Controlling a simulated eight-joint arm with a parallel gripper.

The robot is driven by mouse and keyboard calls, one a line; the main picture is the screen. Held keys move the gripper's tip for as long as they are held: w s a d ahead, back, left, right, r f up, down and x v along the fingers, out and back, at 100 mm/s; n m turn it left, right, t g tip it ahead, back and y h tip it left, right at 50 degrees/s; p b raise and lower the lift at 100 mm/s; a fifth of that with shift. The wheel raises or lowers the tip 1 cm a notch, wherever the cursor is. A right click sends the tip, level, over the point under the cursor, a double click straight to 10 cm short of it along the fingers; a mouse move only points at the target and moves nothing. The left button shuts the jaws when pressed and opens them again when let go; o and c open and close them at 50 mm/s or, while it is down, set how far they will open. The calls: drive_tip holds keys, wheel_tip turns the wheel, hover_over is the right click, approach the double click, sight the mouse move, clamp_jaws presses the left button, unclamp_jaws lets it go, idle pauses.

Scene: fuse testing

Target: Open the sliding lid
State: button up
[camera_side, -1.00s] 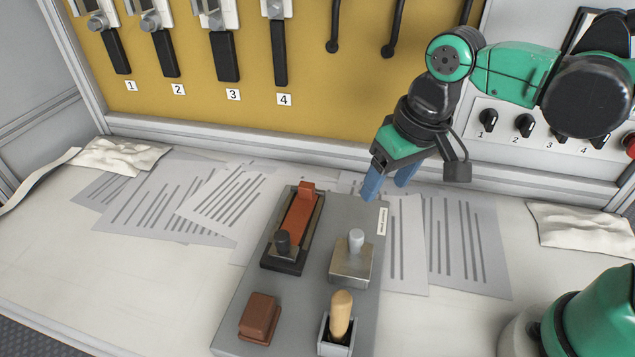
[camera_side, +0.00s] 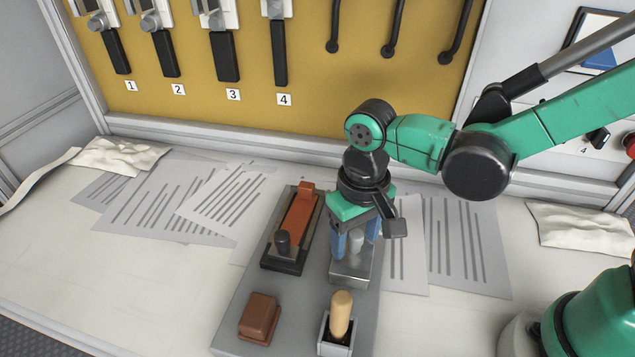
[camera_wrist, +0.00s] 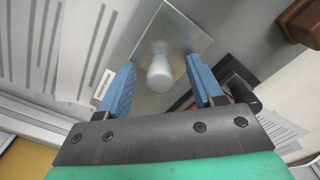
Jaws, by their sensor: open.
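The sliding lid is likely the square metal plate (camera_side: 350,272) with an upright light-grey knob (camera_side: 356,241), on the grey board (camera_side: 300,318). My gripper (camera_side: 354,250) is open with its blue fingers pointing down on both sides of the knob. In the wrist view the knob (camera_wrist: 160,72) stands between the two open fingers (camera_wrist: 162,90), with gaps on both sides. The metal plate (camera_wrist: 190,35) lies beneath it. I cannot tell if a finger touches the plate.
On the same board are a red sliding piece (camera_side: 300,218) with a black knob (camera_side: 283,242), a brown block (camera_side: 260,318) and a wooden handle (camera_side: 341,312) in a small holder. Printed sheets (camera_side: 465,245) lie around. Cloths (camera_side: 580,228) lie at both sides.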

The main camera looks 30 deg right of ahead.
clamp_jaws()
idle(1.4)
